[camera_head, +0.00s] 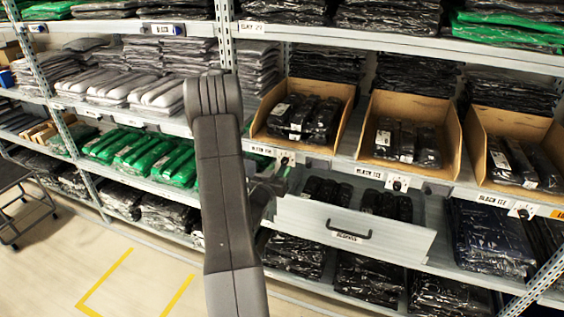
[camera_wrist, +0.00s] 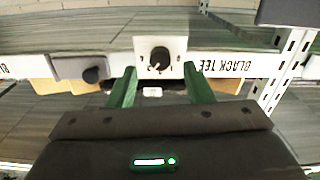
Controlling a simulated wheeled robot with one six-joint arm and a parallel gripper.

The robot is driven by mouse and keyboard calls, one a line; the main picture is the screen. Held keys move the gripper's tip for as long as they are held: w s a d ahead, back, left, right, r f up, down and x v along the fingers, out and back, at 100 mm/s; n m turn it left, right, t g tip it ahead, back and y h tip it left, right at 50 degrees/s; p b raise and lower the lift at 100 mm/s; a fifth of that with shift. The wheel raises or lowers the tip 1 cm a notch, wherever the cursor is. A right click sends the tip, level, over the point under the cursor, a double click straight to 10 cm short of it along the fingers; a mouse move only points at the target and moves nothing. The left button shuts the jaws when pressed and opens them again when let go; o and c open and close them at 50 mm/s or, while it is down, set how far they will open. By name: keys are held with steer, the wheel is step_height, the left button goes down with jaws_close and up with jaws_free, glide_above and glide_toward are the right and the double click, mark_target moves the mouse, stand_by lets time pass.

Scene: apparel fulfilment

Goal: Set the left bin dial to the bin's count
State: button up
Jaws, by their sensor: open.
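The left cardboard bin (camera_head: 262,122) holds a few black wrapped packs (camera_head: 302,118); overlap makes their count hard to read. Its dial (camera_head: 285,159) is on the shelf edge below it, a small dark knob on a white plate. In the wrist view, which is upside down, a dial (camera_wrist: 159,58) shows as a black knob with a pale pointer mark. Small marks around it are too blurred to read. My gripper (camera_wrist: 160,78) is open, its green fingers on either side of this dial's plate, apparently not touching the knob. In the head view my gripper (camera_head: 277,180) is near the left dial, partly hidden by my arm.
The middle bin (camera_head: 371,115) and right bin (camera_head: 478,140) have their own dials (camera_head: 398,182) (camera_head: 522,210). A grey drawer (camera_head: 390,240) with a dark handle (camera_head: 337,231) projects below the shelf. A shelf upright (camera_head: 226,35) stands behind my arm. Open floor (camera_head: 60,270) lies left.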

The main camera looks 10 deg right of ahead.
mark_target(283, 163)
steer(key=shift+p+x, duration=0.3)
steer(key=shift+x, duration=1.45)
steer(key=c, duration=1)
steer(key=shift+f+b, duration=0.1)
steer(key=shift+b, duration=0.25)
steer(key=n+b, duration=0.2)
steer(key=n, duration=0.1)
steer(key=shift+n+b, duration=1.2)
steer(key=shift+n, duration=1.1)
